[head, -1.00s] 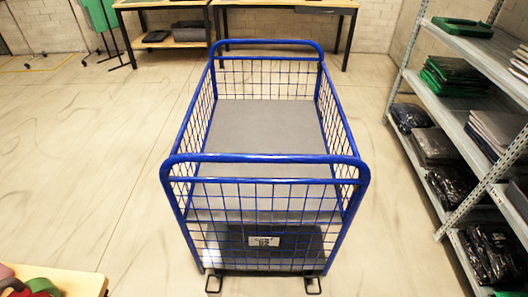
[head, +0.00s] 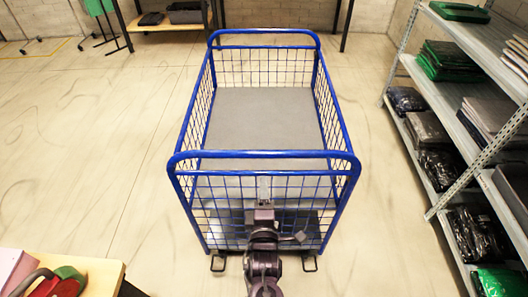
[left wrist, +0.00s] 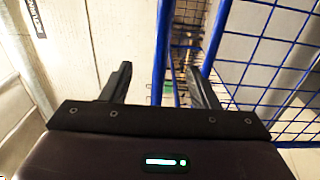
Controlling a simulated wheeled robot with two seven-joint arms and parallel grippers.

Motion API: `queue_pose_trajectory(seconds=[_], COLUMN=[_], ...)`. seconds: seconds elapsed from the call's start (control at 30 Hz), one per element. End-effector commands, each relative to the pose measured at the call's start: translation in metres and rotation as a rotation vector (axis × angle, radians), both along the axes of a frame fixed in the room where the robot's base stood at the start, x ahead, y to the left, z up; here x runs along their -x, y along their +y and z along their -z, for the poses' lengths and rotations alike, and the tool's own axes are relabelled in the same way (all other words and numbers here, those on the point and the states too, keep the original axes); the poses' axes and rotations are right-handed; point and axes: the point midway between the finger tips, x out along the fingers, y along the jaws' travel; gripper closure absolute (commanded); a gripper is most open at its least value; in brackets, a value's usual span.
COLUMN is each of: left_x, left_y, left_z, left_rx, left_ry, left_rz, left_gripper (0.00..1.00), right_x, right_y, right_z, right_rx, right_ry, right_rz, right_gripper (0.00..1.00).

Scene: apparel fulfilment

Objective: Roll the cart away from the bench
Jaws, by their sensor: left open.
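The blue wire-mesh cart (head: 262,155) stands in the middle of the floor, upright, with a bare grey base (head: 264,118). My left gripper (head: 264,188) is at the cart's near end, just below the blue top rail and in front of the mesh. In the left wrist view my left gripper (left wrist: 158,85) is open, with a blue tube (left wrist: 163,50) of the cart in view between its fingers. I cannot tell whether the fingers touch the cart. My arm hides part of the near panel and its label. My right gripper is not in view.
A metal shelf rack (head: 440,130) with bagged and folded clothes stands on the right. A table (head: 170,22) is at the back. A wooden table corner (head: 98,276) with coloured items is at the near left. Floor (head: 90,140) left of the cart is clear.

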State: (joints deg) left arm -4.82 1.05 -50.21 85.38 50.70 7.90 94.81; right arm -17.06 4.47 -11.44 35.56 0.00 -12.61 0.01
Motion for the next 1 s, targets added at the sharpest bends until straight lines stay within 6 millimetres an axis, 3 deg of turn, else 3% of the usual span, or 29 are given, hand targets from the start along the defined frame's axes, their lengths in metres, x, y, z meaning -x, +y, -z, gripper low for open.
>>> queue_pose_trajectory(seconds=[0.57, 1.0], left_x=[-0.07, -0.118], left_y=[0.0, 0.0], left_z=[0.001, 0.004], left_rx=[-0.004, -0.002], left_ry=[-0.001, 0.002], left_rz=[0.0, -0.001], left_gripper=[0.45, 0.45], right_x=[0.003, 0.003], right_y=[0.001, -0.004], right_z=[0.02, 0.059], right_rx=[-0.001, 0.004], right_ry=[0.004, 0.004], right_rz=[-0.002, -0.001], right_gripper=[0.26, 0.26])
